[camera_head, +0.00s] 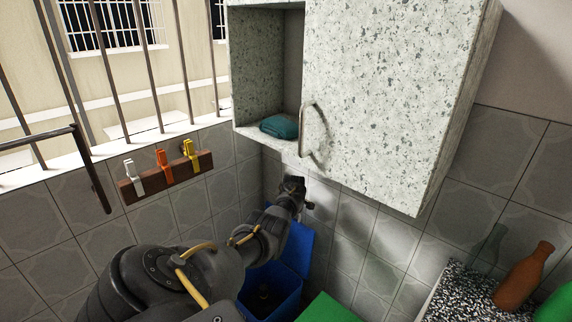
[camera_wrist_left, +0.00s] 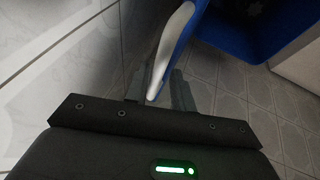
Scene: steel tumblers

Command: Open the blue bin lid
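The blue bin (camera_head: 258,297) stands low by the tiled wall, and I see into its dark inside. Its blue lid (camera_head: 303,252) is raised, standing steeply at the wall side. My left arm crosses in front of both. My left gripper (camera_head: 293,188) is at the wall above the lid. In the left wrist view, the lid's pale edge and blue face (camera_wrist_left: 172,52) reach down to the fingers of my left gripper (camera_wrist_left: 165,95). The fingers are dim and partly hidden by the lid, so I cannot tell whether they grip it. My right gripper is out of view.
A speckled cabinet (camera_head: 385,85) with a metal handle (camera_head: 312,135) hangs just above my left gripper. A green surface (camera_head: 330,309) lies right of the bin. A brown bottle (camera_head: 524,277) stands on a speckled counter at right. A rack with clips (camera_head: 165,176) is on the left wall.

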